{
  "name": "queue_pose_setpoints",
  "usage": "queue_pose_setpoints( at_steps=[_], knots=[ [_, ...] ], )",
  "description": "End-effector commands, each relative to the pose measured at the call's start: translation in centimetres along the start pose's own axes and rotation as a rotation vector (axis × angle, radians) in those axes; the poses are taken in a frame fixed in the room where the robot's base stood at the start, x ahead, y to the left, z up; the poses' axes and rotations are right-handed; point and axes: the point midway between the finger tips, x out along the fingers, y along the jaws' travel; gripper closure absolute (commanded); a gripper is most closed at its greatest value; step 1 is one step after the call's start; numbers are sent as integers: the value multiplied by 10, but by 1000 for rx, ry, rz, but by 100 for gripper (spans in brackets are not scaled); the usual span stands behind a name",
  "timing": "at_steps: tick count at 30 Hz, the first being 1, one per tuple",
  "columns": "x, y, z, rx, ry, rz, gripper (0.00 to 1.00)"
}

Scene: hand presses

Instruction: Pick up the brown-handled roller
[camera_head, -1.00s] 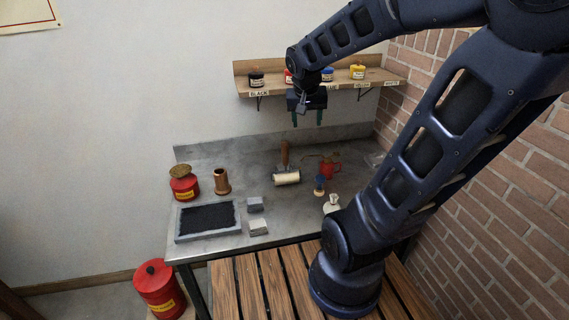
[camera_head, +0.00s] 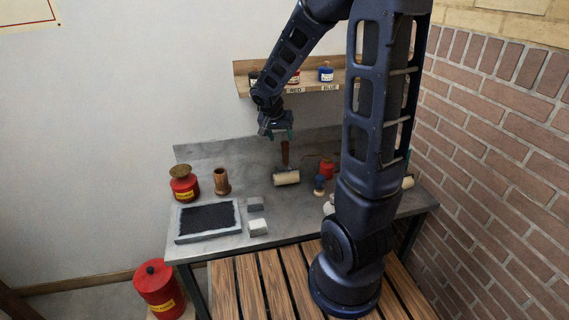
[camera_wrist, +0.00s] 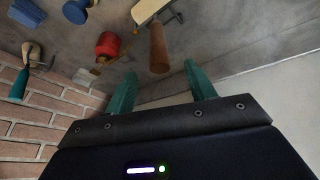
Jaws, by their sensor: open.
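The brown-handled roller (camera_head: 286,174) lies on the grey metal bench, its pale cylinder toward the front and its brown handle pointing to the back wall. In the wrist view its brown handle (camera_wrist: 158,48) shows just beyond my fingertips, with part of the pale cylinder at the top edge. My gripper (camera_head: 277,134) is open and empty, above the back of the bench near the handle's end. In the wrist view the two teal fingers of my gripper (camera_wrist: 160,80) stand apart, with the handle roughly between their directions and not touched.
A copper-coloured cup (camera_head: 221,182), a red tin (camera_head: 184,188) and a black-filled tray (camera_head: 180,237) are at left. The shelf (camera_head: 243,85) holds ink jars above.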

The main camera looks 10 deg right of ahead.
Motion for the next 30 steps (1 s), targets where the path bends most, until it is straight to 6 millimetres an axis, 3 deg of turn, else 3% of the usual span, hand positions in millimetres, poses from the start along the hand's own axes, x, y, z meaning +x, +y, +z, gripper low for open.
queue_pose_setpoints(
  at_steps=[3,11,21,30],
  knots=[
    [15,0,0,-1,-1,1,45],
    [29,0,-1,0,-1,0,45],
    [68,2,-4,-1,-1,1,45],
    [76,2,-4,0,0,-1,45]
  ],
)
